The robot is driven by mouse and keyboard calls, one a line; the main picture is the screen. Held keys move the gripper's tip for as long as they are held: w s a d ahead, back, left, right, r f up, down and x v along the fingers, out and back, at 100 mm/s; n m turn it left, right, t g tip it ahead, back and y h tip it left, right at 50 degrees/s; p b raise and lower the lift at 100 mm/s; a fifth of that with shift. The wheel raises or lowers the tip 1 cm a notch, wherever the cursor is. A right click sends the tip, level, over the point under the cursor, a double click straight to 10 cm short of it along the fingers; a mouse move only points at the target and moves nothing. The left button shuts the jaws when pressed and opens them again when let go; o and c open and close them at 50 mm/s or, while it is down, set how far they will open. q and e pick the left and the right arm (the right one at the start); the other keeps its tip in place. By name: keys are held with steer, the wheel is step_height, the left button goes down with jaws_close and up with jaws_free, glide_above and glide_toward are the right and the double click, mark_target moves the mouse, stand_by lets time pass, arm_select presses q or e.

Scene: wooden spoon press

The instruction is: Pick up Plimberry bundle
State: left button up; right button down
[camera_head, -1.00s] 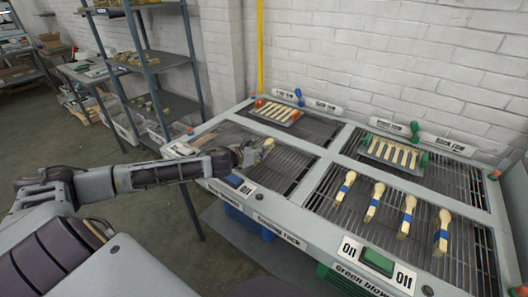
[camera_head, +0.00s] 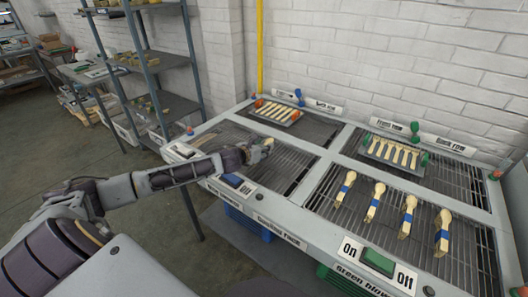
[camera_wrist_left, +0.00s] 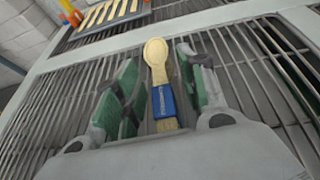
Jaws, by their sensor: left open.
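A wooden spoon bundle with a blue band (camera_wrist_left: 162,100) lies on the metal grate between the fingers of my left gripper (camera_wrist_left: 160,92) in the left wrist view. The lettering on the band is too small to read. The gripper is open, with one green-padded finger on each side of the bundle. In the head view my left gripper (camera_head: 262,152) is low over the left cooling rack, and a pale spoon end (camera_head: 268,143) shows beyond it. The rest of that bundle is hidden by the gripper. My right gripper is not in view.
Several blue-banded bundles (camera_head: 373,203) lie on the right grate (camera_head: 330,212). Behind them stand spoon trays with green (camera_head: 395,152) and orange (camera_head: 277,112) ends. A green switch (camera_head: 377,261) is on the front edge. A shelf rack (camera_head: 150,70) stands at the left.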

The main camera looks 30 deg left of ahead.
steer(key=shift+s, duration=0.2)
arm_select(q)
jaws_close()
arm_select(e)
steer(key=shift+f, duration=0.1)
